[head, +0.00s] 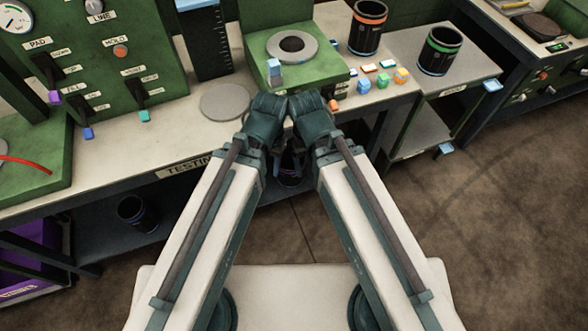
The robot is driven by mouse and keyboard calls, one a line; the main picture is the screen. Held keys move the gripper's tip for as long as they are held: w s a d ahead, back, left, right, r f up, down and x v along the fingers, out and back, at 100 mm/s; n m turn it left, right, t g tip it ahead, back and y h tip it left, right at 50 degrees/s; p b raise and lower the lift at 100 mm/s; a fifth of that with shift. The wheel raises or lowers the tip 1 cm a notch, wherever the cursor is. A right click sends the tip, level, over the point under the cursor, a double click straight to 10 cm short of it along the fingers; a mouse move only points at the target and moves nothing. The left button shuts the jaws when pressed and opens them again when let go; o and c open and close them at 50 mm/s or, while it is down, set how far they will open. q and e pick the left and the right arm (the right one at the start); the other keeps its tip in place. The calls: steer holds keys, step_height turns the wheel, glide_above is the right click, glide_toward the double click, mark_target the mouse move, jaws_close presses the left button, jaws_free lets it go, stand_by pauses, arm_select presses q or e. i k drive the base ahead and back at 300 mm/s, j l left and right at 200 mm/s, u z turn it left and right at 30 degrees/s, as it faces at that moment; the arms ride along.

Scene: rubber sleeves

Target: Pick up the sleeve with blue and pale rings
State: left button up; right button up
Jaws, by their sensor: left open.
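My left gripper (268,112) and my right gripper (309,108) are close together at the front edge of the bench, seen from behind. Their fingertips are hidden, so I see nothing held. The left one is open. A dark sleeve (137,212) stands on the shelf under the bench at left; its rings are too dim to name surely. Another dark sleeve (289,172) is partly hidden below and between the grippers. A black sleeve with orange and blue rings (368,27) stands at the back right. A black sleeve with green and blue rings (440,50) stands right of it.
The bench (190,128) carries green control panels with knobs, a round grey disc (224,102) and a green block with a grey ring (291,48). Several small coloured blocks lie right of it. A purple bin (35,255) is at lower left. The floor at right is clear.

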mark_target(131, 208)
steer(key=u, duration=1.25)
steer(key=i+j+u, duration=0.4)
